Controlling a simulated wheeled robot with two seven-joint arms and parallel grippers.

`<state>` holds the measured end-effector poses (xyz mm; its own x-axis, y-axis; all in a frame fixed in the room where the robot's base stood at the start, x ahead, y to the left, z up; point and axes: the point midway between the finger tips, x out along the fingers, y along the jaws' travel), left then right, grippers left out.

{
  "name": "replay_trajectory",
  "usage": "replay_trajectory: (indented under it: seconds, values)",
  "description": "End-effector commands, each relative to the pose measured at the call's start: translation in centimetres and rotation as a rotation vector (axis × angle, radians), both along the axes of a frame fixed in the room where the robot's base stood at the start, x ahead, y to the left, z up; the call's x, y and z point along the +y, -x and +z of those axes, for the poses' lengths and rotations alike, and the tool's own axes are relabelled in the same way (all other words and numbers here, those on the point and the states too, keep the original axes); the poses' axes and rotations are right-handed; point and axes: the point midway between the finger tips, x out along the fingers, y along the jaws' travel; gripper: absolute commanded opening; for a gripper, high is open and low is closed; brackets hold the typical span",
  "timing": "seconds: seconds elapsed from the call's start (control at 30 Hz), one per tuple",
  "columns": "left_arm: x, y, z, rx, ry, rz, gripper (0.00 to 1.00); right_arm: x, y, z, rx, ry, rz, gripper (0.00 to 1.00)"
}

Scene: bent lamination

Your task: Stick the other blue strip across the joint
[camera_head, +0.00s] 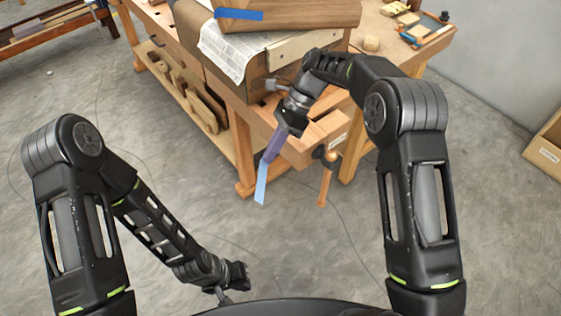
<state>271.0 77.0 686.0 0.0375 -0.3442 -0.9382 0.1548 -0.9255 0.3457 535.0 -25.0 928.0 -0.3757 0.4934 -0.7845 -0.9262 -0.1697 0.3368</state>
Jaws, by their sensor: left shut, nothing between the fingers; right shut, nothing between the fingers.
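One blue strip (239,14) lies on the side of the curved wooden piece (310,14) at the top of the view. The other blue strip (262,183) hangs down at the tips of my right gripper (279,134), in front of the bench; its upper part looks purple in shade. My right gripper is shut, and what holds the strip there is too small to tell. My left gripper (240,280) is shut and empty, low over the floor near my base, well away from the strips. The joint is not clearly visible.
Tools (425,35) and a wood block (371,44) lie at the right.

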Motion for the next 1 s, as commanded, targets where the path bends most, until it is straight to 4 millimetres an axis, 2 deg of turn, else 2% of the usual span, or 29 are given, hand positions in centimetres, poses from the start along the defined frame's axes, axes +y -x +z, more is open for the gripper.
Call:
replay_trajectory:
  seconds: [0.17, 0.27, 0.37, 0.5, 0.6, 0.8, 1.0]
  values:
    - [0.0, 0.0, 0.0, 0.0, 0.0, 0.0, 0.0, 1.1, -3.0, 3.3, -0.006, -0.145, -0.264, 0.0]
    - [0.0, 0.0, 0.0, 0.0, 0.0, 0.0, 0.0, 1.8, -5.4, 6.2, -0.034, -0.257, -0.467, 0.0]
    - [0.0, 0.0, 0.0, 0.0, 0.0, 0.0, 0.0, 2.0, -8.5, 9.9, -0.096, -0.383, -0.702, 0.0]
    - [0.0, 0.0, 0.0, 0.0, 0.0, 0.0, 0.0, 1.0, -13.1, 15.2, -0.228, -0.531, -1.001, 0.0]
    - [0.0, 0.0, 0.0, 0.0, 0.0, 0.0, 0.0, -0.3, -15.7, 18.2, -0.319, -0.595, -1.146, 0.0]
    - [0.0, 0.0, 0.0, 0.0, 0.0, 0.0, 0.0, -2.9, -18.8, 22.1, -0.446, -0.662, -1.318, 0.0]
    - [0.0, 0.0, 0.0, 0.0, 0.0, 0.0, 0.0, -4.5, -20.1, 24.0, -0.509, -0.688, -1.391, 0.0]
